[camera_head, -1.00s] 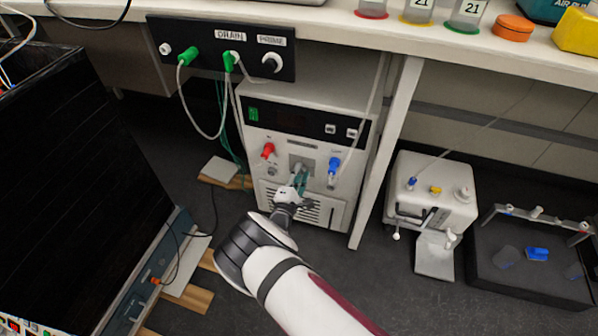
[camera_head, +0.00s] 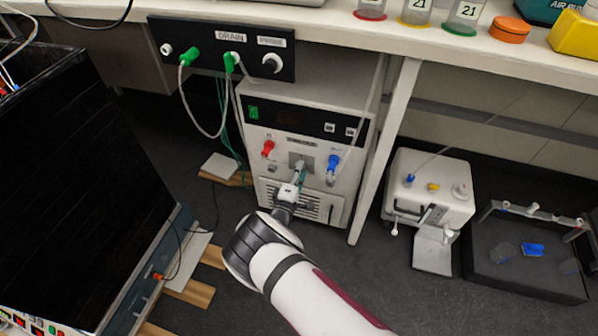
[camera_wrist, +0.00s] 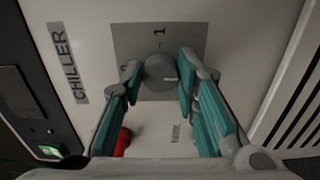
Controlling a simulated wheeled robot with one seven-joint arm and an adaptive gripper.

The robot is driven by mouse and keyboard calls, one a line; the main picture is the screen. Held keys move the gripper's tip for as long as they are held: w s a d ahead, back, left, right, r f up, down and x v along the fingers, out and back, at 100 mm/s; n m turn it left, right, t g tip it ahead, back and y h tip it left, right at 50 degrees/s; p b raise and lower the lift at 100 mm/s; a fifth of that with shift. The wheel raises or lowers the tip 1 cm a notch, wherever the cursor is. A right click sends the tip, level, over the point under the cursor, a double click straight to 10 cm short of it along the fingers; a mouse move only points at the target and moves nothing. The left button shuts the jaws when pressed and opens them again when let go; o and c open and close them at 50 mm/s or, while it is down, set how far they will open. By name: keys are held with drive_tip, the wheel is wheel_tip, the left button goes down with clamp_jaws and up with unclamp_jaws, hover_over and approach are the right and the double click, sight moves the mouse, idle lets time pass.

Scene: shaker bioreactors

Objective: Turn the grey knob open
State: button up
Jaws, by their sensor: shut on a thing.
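The grey knob (camera_wrist: 162,73) is a round knob on a grey plate (camera_wrist: 128,40) on the front of the white chiller. A "1" is printed on the plate beyond the knob, and a second mark beside it is partly covered. My gripper (camera_wrist: 159,76) has its teal fingers on either side of the knob, closed on it. In the head view, my gripper (camera_head: 299,176) reaches the middle of the chiller front (camera_head: 258,135) and hides most of the knob there.
A red fitting (camera_head: 267,148) and a blue fitting (camera_head: 333,162) flank the plate, with hoses nearby. A bench leg (camera_head: 386,150) stands right of the chiller. A drain/prime panel (camera_head: 215,48) is above. A black-sided unit (camera_head: 85,180) stands at left.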

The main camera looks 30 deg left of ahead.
drive_tip(key=shift+f, duration=0.1)
drive_tip(key=o, duration=1.2)
drive_tip(key=shift+c, duration=0.2)
drive_tip(key=v, duration=1.2)
drive_tip(key=shift+s, duration=0.15)
